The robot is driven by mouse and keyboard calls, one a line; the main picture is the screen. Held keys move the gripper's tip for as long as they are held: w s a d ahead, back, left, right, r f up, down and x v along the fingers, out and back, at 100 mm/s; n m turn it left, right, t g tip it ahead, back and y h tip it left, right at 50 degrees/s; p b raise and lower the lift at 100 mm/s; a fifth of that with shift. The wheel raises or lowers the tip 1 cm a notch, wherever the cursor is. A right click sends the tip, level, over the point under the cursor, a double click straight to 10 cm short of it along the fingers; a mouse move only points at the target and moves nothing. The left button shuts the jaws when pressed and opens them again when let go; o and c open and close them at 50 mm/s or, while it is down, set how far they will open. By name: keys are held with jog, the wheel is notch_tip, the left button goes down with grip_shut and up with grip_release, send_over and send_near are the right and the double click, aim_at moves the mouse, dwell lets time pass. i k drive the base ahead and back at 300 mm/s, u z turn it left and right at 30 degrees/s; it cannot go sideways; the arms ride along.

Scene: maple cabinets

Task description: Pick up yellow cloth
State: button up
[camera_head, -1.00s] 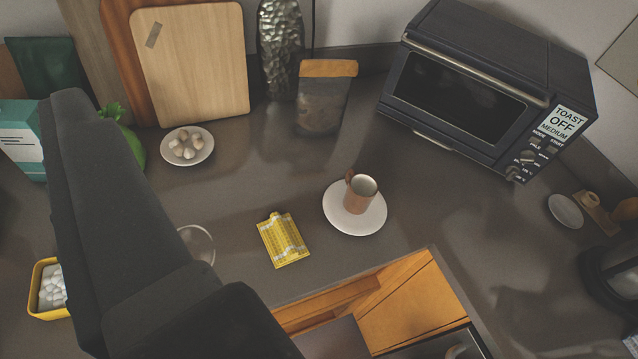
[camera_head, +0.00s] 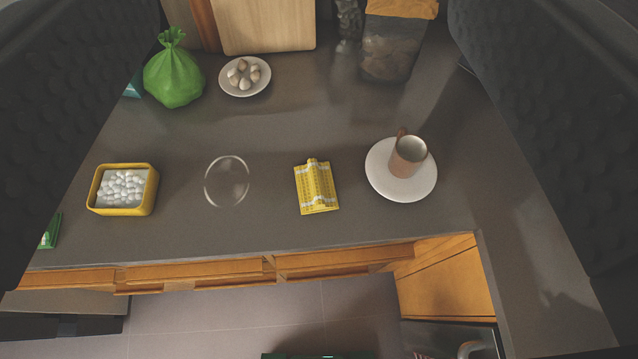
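The yellow cloth (camera_head: 317,187), patterned with white bands, lies folded on the grey countertop near its front edge, close to the middle of the view. My gripper (camera_head: 312,150) shows as two dark textured fingers at the left and right sides of the picture, spread wide apart. It is open, with nothing held between the fingers. The cloth lies on the counter between and beyond them, untouched. The fingertips are cut off or not clearly seen.
A white saucer (camera_head: 378,187) with a brown cup (camera_head: 408,157) stands just right of the cloth. A clear round glass dish (camera_head: 227,182) and a yellow tin (camera_head: 150,190) of white pieces are to the left.

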aim_at(316, 186)
jog(key=z, duration=1.85)
jog(key=k, duration=1.15)
jog(key=u, duration=0.95)
jog(key=i, duration=1)
jog(key=z, duration=0.1)
